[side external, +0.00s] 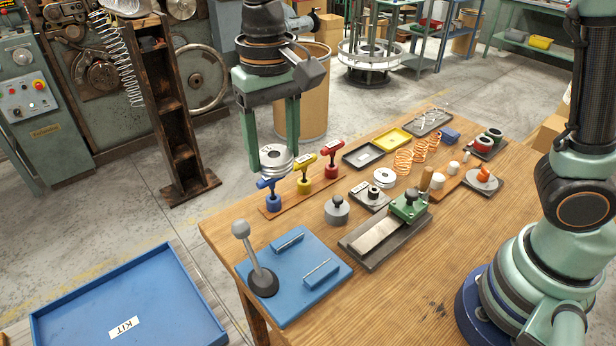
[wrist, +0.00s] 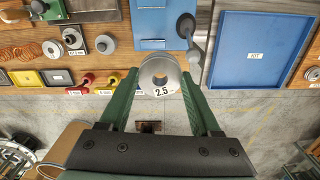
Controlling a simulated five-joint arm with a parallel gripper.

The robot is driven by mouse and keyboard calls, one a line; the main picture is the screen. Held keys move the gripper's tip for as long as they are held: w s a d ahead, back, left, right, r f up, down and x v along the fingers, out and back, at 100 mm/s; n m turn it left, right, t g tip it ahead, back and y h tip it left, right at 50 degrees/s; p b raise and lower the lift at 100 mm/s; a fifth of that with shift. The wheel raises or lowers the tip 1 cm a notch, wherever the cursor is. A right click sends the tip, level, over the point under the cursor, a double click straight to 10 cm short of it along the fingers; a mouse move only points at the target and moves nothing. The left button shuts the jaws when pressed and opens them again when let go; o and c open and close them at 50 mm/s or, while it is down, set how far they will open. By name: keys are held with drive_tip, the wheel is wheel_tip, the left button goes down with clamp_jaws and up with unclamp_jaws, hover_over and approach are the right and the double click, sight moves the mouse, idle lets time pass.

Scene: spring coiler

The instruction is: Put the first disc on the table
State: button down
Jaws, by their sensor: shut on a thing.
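My gripper (side external: 275,146) is shut on a pale grey metal disc (side external: 276,160), one green finger on each side. In the side view the disc looks layered and is seen in front of the top of the blue-handled tool (side external: 267,184), so its exact height is unclear. In the wrist view the disc (wrist: 161,90) lies between the fingertips (wrist: 161,78), with a centre hole and a "2.5" label. It appears near the edge of the wooden table (side external: 420,262).
Yellow (side external: 304,171) and red-handled tools (side external: 332,160) stand beside the blue one. A blue board with a lever (side external: 290,275), a grey knobbed weight (side external: 337,210) and a green-clamped fixture (side external: 385,235) crowd the table. The blue KIT tray (side external: 75,292) is empty. The table's front right is bare.

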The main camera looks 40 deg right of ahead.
drive_tip(key=w+a+f+m, duration=0.2)
drive_tip(key=w+a+m, duration=0.1)
drive_tip(key=w, duration=0.8)
drive_tip(key=f, duration=2)
drive_tip(key=shift+w, duration=0.25)
drive_tip(key=shift+f, duration=0.15)
drive_tip(key=shift+c, duration=0.5)
unclamp_jaws()
